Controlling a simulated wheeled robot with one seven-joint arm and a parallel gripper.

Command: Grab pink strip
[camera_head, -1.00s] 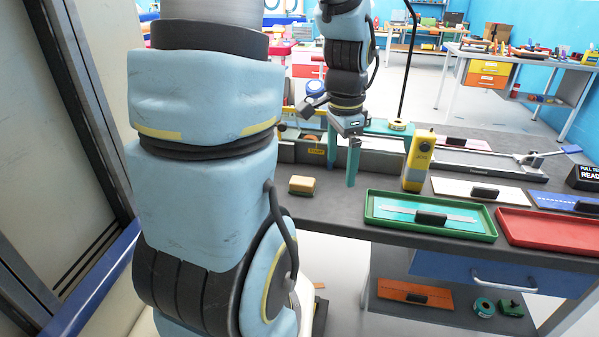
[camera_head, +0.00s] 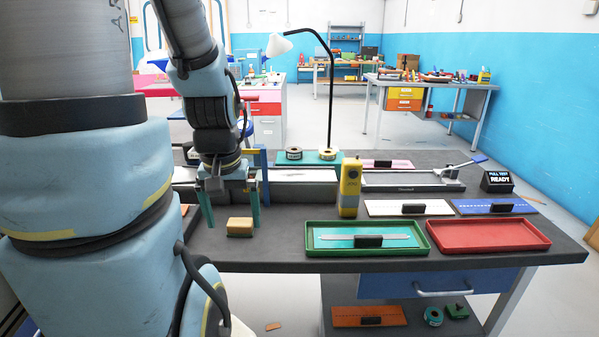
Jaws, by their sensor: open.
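A pink strip (camera_head: 402,165) lies flat at the back of the dark workbench, with a small black block on it. It is behind the metal trimmer and right of the tape rolls. My gripper (camera_head: 230,206) is on the left side of the bench, pointing down, its two teal fingers spread apart with nothing held between them. It is well to the left of the pink strip and apart from it. A yellow-tan block (camera_head: 240,227) appears between and just below the fingertips.
A yellow handheld device (camera_head: 349,188) stands upright mid-bench. A metal trimmer (camera_head: 412,181) lies before the pink strip. White (camera_head: 381,208) and blue (camera_head: 508,205) strips, a green tray (camera_head: 314,247) and a red tray (camera_head: 488,236) lie nearer. A lamp (camera_head: 331,90) rises behind.

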